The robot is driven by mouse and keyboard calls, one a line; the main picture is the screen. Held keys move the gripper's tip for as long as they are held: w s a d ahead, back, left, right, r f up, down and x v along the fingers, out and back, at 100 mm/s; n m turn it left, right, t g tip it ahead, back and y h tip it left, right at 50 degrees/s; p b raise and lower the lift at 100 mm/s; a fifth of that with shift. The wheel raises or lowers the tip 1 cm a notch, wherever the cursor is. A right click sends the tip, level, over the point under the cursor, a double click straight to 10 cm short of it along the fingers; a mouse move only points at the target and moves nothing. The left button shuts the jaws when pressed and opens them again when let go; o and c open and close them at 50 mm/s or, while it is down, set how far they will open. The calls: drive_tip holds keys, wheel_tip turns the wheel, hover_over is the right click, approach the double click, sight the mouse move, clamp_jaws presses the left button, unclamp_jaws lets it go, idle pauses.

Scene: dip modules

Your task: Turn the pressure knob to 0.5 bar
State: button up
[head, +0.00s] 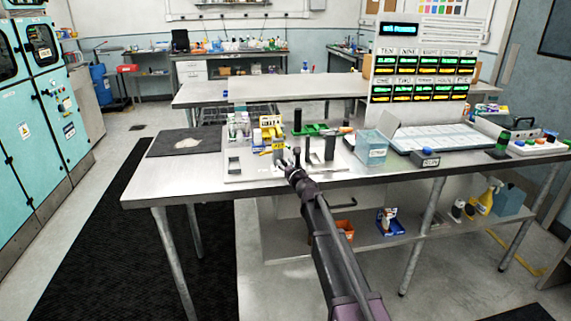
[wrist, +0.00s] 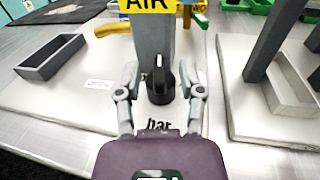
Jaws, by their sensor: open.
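The pressure knob (wrist: 160,84) is black with a white pointer line, in the middle of the wrist view. Its pointer line points up in that picture. It sits on a grey post below a yellow AIR sign (wrist: 147,5), with the word "bar" partly showing beneath it. My gripper (wrist: 160,75) is open, with one finger on each side of the knob and a gap visible on both sides. In the head view my gripper (head: 292,164) is at the bench's front area, and it hides the knob there. I cannot read any scale numbers.
A grey open box (wrist: 52,56) stands left of the post on a pale plate. Another grey tray (wrist: 290,90) and upright post stand to the right. In the head view, a blue-white bin (head: 371,150) stands to the right.

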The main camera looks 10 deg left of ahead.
drive_tip(key=shift+w, duration=0.1)
clamp_jaws()
drive_tip(key=shift+w+n+g+y, duration=0.1)
drive_tip(key=shift+n+g+y, duration=0.35)
drive_tip(key=shift+y, duration=0.25)
drive_tip(key=shift+w+d+n+g+y, duration=0.15)
drive_tip(key=shift+n+g+y, duration=0.9)
drive_tip(key=shift+y, duration=0.35)
drive_tip(key=shift+n+g+y, duration=1.3)
drive_tip(key=shift+n+g, duration=0.2)
drive_tip(key=shift+g, duration=0.1)
